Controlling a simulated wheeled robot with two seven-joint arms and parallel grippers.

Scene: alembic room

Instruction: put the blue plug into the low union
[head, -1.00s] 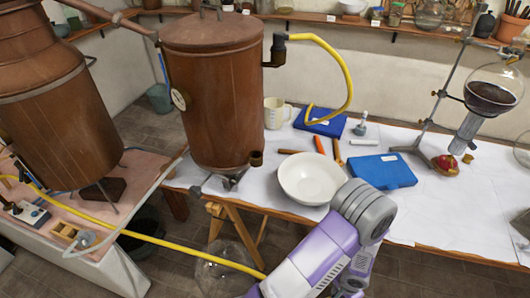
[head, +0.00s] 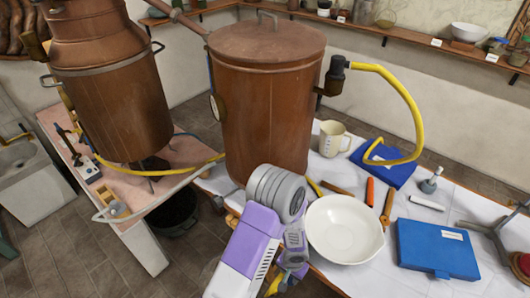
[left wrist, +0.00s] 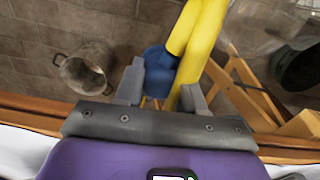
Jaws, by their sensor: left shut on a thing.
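My left gripper (left wrist: 163,92) shows at the centre of the left wrist view, shut on the blue plug (left wrist: 159,68). Yellow hose (left wrist: 198,30) runs up the picture from the plug. In the head view my left arm is in front of the copper boiler (head: 265,110), and the fingertips and plug cannot be made out. The low union is hidden behind my arm. The upper union (head: 336,76) on the boiler's right side carries another yellow hose (head: 408,100). My right gripper is not in view.
A white bowl (head: 345,229) stands right beside my left arm on the table. A pot (left wrist: 85,68) and wooden trestle legs (left wrist: 245,95) are below the table edge.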

